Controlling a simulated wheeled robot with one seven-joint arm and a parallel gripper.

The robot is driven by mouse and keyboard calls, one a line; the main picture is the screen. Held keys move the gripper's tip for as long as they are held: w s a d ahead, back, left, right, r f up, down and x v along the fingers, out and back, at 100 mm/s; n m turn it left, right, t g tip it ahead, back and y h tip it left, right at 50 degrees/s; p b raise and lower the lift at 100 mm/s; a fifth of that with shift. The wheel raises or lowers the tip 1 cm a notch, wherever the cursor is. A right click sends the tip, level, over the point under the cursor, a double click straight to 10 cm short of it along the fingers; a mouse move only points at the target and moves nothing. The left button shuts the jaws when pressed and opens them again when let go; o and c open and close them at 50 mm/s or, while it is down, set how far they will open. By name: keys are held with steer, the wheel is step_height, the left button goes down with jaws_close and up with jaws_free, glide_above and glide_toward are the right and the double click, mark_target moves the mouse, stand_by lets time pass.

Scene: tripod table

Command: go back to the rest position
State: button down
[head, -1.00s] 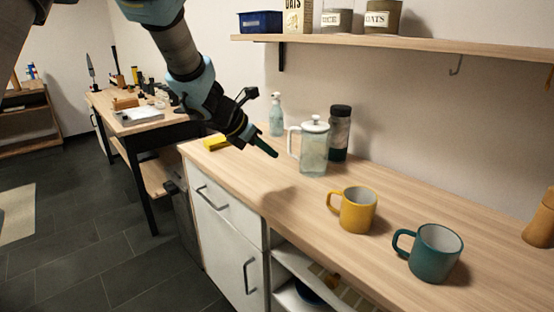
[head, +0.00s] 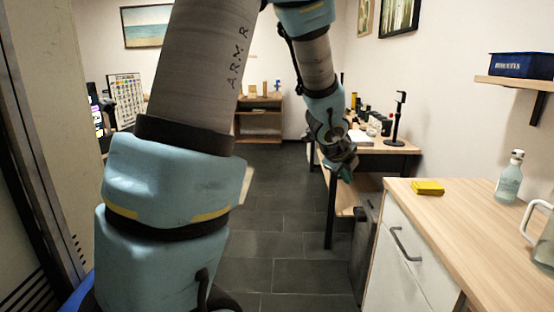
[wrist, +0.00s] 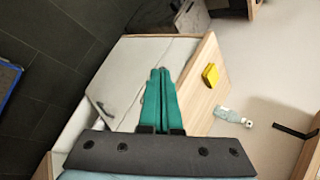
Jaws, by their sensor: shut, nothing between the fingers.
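My gripper (head: 345,170) hangs in the air left of the wooden counter (head: 455,222), in front of the far work table in the head view. In the wrist view its two green fingers (wrist: 160,98) are together with nothing between them. Beyond the fingers the wrist view shows the counter's pale cabinet front and its wooden top. My arm fills the left middle of the head view.
A yellow block (head: 427,188) and a spray bottle (head: 509,178) stand on the counter; part of a glass pitcher (head: 540,240) shows at the right edge. A shelf (head: 520,83) juts from the wall. The dark tiled floor (head: 285,240) is open between my arm and the counter.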

steer(key=s+a+f+n+y, duration=0.2)
steer(key=a+n+y, duration=0.1)
steer(key=a+n, duration=0.85)
steer(key=s+a+f+n+g+y, duration=0.1)
steer(key=s+a+n+g, duration=0.4)
steer(key=s+a+n, duration=0.8)
steer(key=a+f+n, duration=0.1)
steer(key=n, duration=0.2)
steer(key=shift+s+a+f+y, duration=0.15)
steer(key=shift+a+f+y, duration=0.05)
steer(key=shift+f+y, duration=0.2)
